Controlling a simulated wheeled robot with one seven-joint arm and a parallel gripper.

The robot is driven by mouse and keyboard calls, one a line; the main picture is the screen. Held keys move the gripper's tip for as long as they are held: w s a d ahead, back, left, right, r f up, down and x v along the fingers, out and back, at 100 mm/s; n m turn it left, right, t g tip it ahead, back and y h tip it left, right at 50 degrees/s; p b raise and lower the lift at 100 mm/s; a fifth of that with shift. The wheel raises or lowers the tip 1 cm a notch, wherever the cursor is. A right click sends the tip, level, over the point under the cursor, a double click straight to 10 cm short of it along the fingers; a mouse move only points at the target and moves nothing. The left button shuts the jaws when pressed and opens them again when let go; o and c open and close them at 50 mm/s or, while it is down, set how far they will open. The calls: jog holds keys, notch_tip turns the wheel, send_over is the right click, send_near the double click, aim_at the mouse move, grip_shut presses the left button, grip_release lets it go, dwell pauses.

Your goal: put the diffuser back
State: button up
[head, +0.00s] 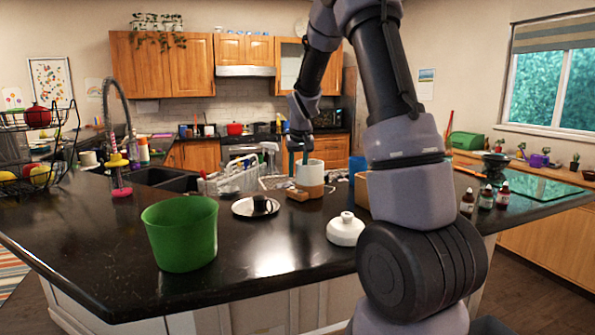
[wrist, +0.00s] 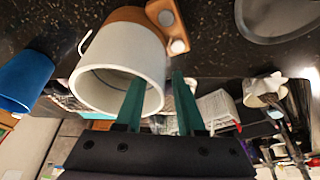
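The diffuser, as I take it, is a white cylinder on a wooden base (head: 310,174). It stands upright and open-topped on the dark counter, and in the wrist view (wrist: 105,88) its hollow mouth faces me. A small wooden block with white knobs (wrist: 167,20) is at its base. A white domed piece with a short neck (head: 345,229) sits on the counter nearer me. My gripper (wrist: 158,100) is open at the diffuser's rim. One green finger overlaps the mouth and the other is outside the wall. I cannot tell whether either touches.
A green bin (head: 180,235) stands at front left. A white dish rack (head: 238,180) and a blue cup (wrist: 24,82) are near the diffuser. Small dropper bottles (head: 486,197) stand at right.

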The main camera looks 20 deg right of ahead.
jog(key=s+a+r, duration=0.3)
jog(key=s+r, duration=0.9)
jog(key=r, duration=0.4)
jog(key=s+a+m+t+y, duration=0.1)
jog(key=s+a, duration=0.1)
jog(key=s, duration=0.8)
jog(key=s+a+m+t+y, duration=0.1)
jog(key=s+a+t, duration=0.1)
jog(key=s, duration=0.8)
jog(key=shift+s+a+r+m+y, duration=0.3)
jog(key=shift+s, duration=0.05)
